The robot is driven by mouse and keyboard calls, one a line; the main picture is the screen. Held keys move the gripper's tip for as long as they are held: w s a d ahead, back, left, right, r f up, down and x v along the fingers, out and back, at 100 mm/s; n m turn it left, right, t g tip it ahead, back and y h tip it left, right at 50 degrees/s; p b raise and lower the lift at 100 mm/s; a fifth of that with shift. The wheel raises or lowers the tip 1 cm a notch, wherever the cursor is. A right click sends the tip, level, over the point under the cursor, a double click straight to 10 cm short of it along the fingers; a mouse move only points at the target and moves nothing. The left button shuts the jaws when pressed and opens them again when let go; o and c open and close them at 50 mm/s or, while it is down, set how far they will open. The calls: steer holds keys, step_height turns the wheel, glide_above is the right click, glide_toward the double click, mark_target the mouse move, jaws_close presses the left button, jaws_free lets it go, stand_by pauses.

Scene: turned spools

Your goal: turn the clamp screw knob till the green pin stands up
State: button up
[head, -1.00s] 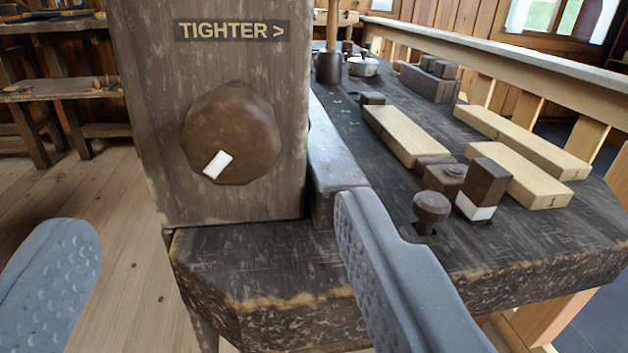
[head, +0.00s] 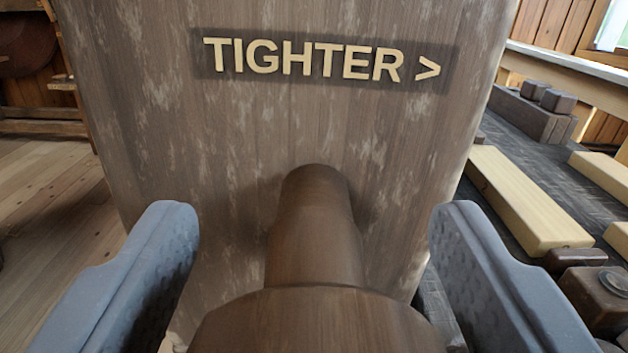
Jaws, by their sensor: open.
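The clamp screw knob (head: 310,325) is dark brown wood and shows large at the bottom centre of the head view. Its round shaft (head: 315,225) runs back into a worn wooden block (head: 240,140) marked "TIGHTER >", with the arrow pointing right. My gripper (head: 315,230) is open, one grey finger on each side of the knob and shaft. Gaps show between both fingers and the shaft. The knob's lower part is cut off by the frame, and its white mark is out of sight. I see no green pin.
A dark bench top (head: 505,130) lies to the right, with a pale wooden bar (head: 525,200) and a small dark block (head: 600,295) on it. A wooden floor (head: 60,210) shows at the left, clear close by.

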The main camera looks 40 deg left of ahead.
steer(key=shift+w+a, duration=0.25)
steer(key=shift+w, duration=0.05)
steer(key=c, duration=1)
steer(key=shift+m, duration=0.3)
